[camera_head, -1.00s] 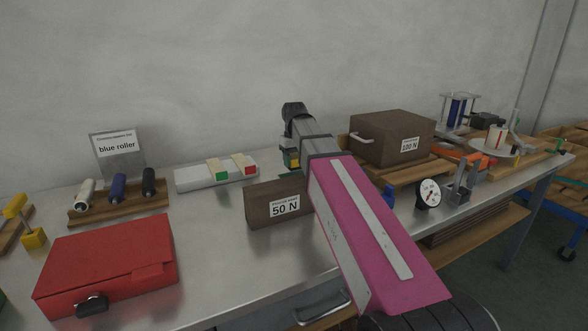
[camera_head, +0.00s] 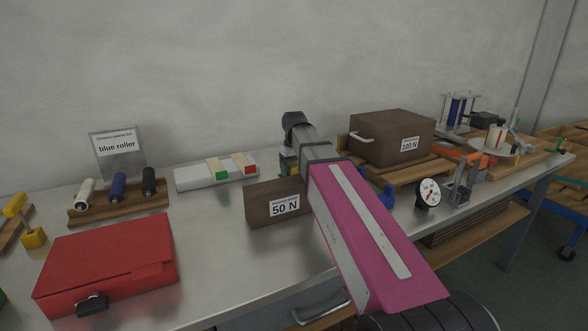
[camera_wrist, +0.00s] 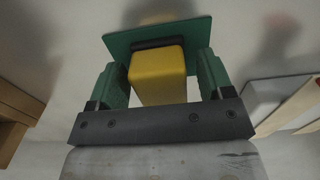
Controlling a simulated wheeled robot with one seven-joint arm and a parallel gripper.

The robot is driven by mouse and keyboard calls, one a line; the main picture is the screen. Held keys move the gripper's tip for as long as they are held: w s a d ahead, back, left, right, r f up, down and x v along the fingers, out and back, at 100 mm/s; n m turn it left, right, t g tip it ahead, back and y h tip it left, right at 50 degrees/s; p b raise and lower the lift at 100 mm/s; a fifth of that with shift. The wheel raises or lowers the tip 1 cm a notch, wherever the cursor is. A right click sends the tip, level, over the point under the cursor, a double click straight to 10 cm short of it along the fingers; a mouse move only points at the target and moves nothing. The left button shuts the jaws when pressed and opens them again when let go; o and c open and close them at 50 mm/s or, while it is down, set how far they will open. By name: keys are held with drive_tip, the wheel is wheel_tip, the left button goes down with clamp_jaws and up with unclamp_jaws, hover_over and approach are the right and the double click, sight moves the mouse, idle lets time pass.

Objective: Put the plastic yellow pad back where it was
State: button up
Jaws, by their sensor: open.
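A yellow block (camera_wrist: 158,78), which I take for the yellow pad, shows between my gripper's fingers in the wrist view. It has a dark band and a flat green plate (camera_wrist: 150,38) at its far end. My gripper (camera_wrist: 165,75) is open, with one green finger on each side of the block. A narrow gap shows on the right side; contact on the left is hard to tell. In the head view the gripper (camera_head: 287,164) is low over the bench behind the 50 N block, mostly hidden by that block and my arm.
The brown 50 N block (camera_head: 262,207) stands just in front of my gripper. A pale tray (camera_head: 200,178) with green and red-ended pieces is to its left. The 100 N box (camera_head: 385,137) is to its right. A red case (camera_head: 110,262) lies front left.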

sight(294, 164)
drive_tip(key=shift+r, duration=0.15)
wheel_tip(294, 164, up, 12)
idle(0.5)
drive_tip(key=shift+s, duration=0.15)
